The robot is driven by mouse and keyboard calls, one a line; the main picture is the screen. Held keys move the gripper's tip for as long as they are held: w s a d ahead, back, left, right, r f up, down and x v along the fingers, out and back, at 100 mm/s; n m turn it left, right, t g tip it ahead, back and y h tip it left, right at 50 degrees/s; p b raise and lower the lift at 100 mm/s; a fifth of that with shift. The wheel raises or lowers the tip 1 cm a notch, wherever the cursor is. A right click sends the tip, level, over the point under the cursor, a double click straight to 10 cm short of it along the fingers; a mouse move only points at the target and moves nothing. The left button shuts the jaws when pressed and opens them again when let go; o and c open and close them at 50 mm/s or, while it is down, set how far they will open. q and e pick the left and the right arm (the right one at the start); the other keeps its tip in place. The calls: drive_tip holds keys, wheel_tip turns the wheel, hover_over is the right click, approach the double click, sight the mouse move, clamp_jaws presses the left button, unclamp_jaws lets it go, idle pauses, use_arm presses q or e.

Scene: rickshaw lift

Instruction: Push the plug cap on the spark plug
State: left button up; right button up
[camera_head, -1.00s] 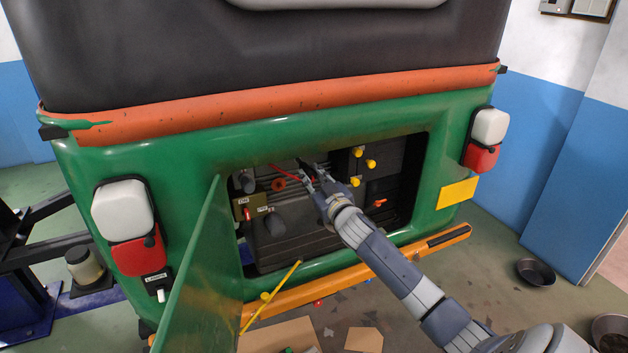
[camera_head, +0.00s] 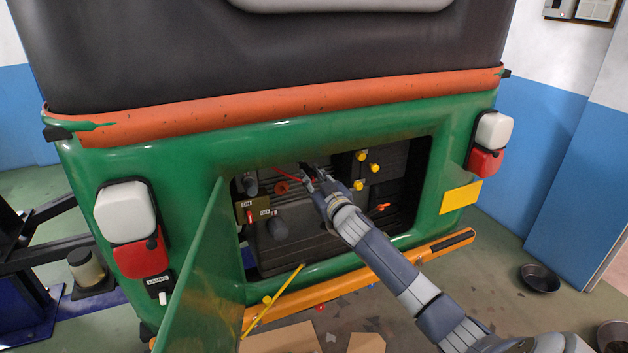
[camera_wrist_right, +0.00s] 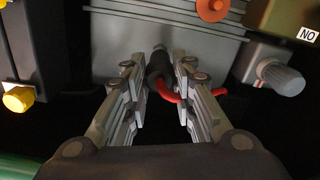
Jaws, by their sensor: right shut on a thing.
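My right gripper (camera_head: 308,171) reaches into the open engine bay at the back of the green rickshaw. In the right wrist view, its fingers (camera_wrist_right: 158,88) are shut on the dark plug cap (camera_wrist_right: 156,72), which sits between them. A red lead (camera_wrist_right: 166,91) comes out of the cap's near end and bends to the right; it also shows left of the gripper in the head view (camera_head: 288,174). The cap's far end points at the grey finned engine (camera_wrist_right: 165,22). My left gripper is not in view.
The green hatch door (camera_head: 200,265) hangs open left of the bay. Yellow knobs (camera_head: 374,168) stick out right of my gripper. An orange-red round cap (camera_wrist_right: 212,9) and a grey knob (camera_wrist_right: 283,78) are close by. The orange bumper (camera_head: 345,285) runs below the bay.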

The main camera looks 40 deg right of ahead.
sight(312, 177)
drive_tip(key=shift+x, duration=0.9)
idle(2.0)
drive_tip(key=o, duration=1.1)
drive_tip(key=shift+c, duration=0.7)
drive_tip(key=shift+s, duration=0.1)
drive_tip(key=shift+s+a, duration=0.15)
drive_tip(key=shift+s, duration=0.1)
drive_tip(key=p+v, duration=0.2)
drive_tip(key=v, duration=0.2)
drive_tip(key=shift+s, duration=0.25)
drive_tip(key=shift+p+v, duration=0.3)
drive_tip(key=shift+v, duration=1.1)
